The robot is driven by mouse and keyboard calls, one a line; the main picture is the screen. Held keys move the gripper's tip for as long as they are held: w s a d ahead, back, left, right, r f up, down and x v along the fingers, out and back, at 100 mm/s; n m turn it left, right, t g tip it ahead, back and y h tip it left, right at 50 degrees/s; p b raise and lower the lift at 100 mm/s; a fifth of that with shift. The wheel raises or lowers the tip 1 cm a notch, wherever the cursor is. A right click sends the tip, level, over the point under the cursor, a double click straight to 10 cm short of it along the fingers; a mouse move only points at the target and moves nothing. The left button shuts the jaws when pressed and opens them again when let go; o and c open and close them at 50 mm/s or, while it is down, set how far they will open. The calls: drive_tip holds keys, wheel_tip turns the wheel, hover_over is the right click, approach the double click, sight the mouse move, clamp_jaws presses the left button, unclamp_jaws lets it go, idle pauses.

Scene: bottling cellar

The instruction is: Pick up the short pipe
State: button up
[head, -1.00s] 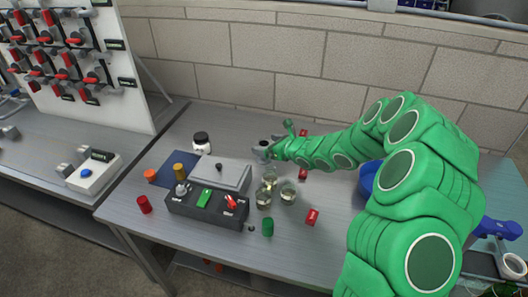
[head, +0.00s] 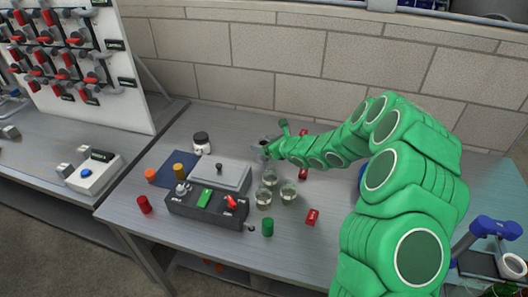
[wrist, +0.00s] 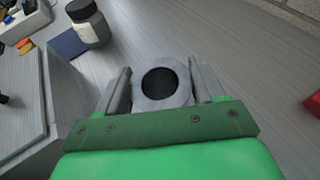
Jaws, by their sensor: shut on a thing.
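The short pipe (wrist: 182,101) is a grey ring-ended tube with a dark bore, seen end-on in the wrist view. My gripper (wrist: 162,88) has one grey finger on each side of it and is shut on it. In the head view my gripper (head: 265,146) is at the back middle of the table, behind the glass jars. The pipe is small there and partly hidden by my gripper. I cannot tell whether it touches the table.
A grey control box (head: 207,203) with a lid stands left of my gripper. Glass jars (head: 289,191), a green cylinder (head: 268,227) and a red block (head: 312,217) stand in front. A dark-lidded jar (head: 202,142) is at the back left.

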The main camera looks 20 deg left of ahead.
drive_tip(key=shift+r, duration=0.55)
wheel_tip(320, 180, up, 2)
drive_tip(key=shift+r, duration=0.2)
drive_tip(key=s+d+r, duration=0.6)
drive_tip(key=s+r, duration=0.3)
drive_tip(key=s, duration=0.3)
drive_tip(key=shift+s+r, duration=0.15)
drive_tip(key=shift+r, duration=0.1)
idle(0.3)
